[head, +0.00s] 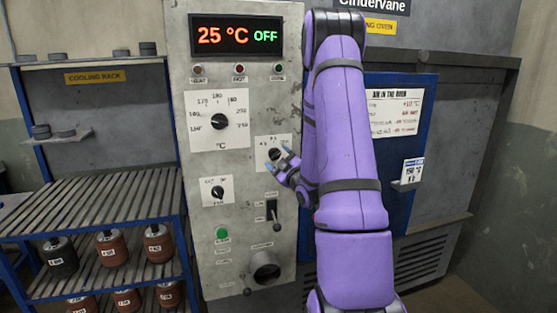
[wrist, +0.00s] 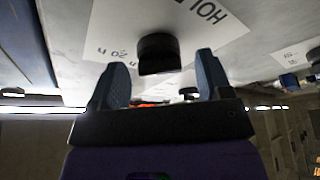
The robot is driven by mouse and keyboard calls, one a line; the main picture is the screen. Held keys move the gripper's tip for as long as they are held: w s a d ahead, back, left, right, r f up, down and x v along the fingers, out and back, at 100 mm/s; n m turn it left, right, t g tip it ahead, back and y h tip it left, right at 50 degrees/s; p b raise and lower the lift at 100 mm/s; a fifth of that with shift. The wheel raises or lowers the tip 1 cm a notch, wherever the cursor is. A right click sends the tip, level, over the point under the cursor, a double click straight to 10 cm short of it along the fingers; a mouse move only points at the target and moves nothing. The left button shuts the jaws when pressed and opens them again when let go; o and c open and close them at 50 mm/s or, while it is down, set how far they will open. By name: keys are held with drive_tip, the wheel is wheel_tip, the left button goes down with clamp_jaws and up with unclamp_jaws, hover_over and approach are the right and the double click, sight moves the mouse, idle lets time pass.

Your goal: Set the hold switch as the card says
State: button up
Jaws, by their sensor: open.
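The hold switch (head: 274,154) is a black rotary knob on a white label plate on the grey control panel, right of centre. My gripper (head: 287,163) is at the knob's right and front in the head view. In the wrist view its two blue-grey fingers stand apart on either side of the knob, with no visible contact. The card (head: 412,172) is white and blue, at the right by the oven, and seems to read "150 °C" and "8 h"; its small print is hard to read.
The display (head: 237,36) reads "25 °C OFF". The temperature dial (head: 217,121), fan knob (head: 217,192), lever (head: 272,212), green button (head: 222,233) and large lower knob (head: 266,268) surround the hold switch. A cooling rack (head: 100,200) stands left. My arm covers part of the oven.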

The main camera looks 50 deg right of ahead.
drive_tip(key=v, duration=1)
drive_tip(key=shift+s, duration=0.2)
drive_tip(key=shift+a+f, duration=0.1)
drive_tip(key=w+a+r+m+g+y, duration=0.1)
drive_tip(key=w+a+r+m+g, duration=0.15)
drive_tip(key=a+r+g, duration=0.35)
drive_tip(key=w+a+r+m+g, duration=0.1)
drive_tip(key=w+a+r+g, duration=0.1)
drive_tip(key=w+a+r, duration=0.45)
drive_tip(key=s+a+r+m+g+y, duration=0.1)
drive_tip(key=s+a+g+y, duration=0.1)
drive_tip(key=s+a, duration=0.8)
drive_tip(key=s+a+r+m+g+y, duration=0.1)
drive_tip(key=s+a+g, duration=0.4)
drive_tip(key=s+a, duration=0.5)
drive_tip(key=s+r+y, duration=0.1)
drive_tip(key=s, duration=0.3)
drive_tip(key=shift+a+r+m, duration=0.15)
drive_tip(key=shift+r+m, duration=0.15)
drive_tip(key=shift+m, duration=0.05)
